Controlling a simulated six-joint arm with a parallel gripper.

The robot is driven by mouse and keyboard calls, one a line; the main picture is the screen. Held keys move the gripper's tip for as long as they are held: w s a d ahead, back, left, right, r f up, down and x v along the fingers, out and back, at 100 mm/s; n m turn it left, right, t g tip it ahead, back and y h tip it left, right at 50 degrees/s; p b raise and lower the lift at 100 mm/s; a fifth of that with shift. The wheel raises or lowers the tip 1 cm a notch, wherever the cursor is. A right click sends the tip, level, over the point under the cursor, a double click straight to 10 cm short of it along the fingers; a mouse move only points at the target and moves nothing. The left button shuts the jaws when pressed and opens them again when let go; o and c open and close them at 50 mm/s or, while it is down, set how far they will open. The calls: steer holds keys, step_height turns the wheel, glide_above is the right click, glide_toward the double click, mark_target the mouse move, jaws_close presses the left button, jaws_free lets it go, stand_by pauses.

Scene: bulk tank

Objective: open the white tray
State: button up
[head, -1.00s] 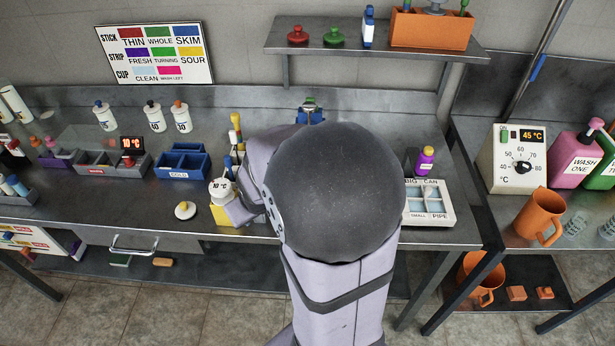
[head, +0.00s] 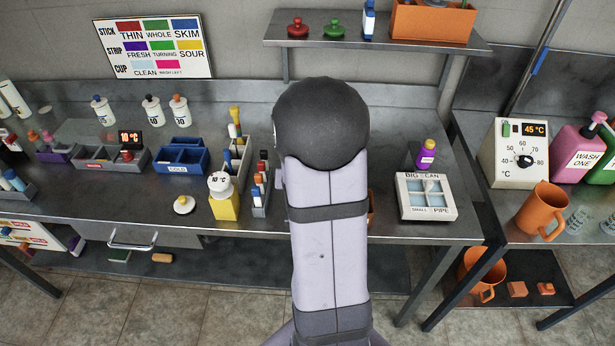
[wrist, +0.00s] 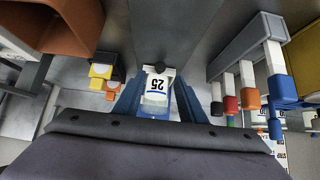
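The white tray (head: 427,196) stands on the right part of the bench in the head view. It is square, with pale blue compartments, a small knob-like part in the middle, and "BIG CAN" and "SMALL PIPE" written on its edges. It is not clearly recognisable in the wrist view. My arm stands in the middle of the head view, left of the tray and apart from it, and hides my gripper there.
A grey rack (head: 260,192), a yellow block (head: 224,206) and a blue bin (head: 181,158) stand left of my arm. The temperature box (head: 517,155) is on the right-hand bench. A shelf (head: 375,32) hangs above.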

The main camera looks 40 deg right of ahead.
steer(key=shift+x, duration=3.15)
steer(key=shift+a, duration=0.1)
jaws_close()
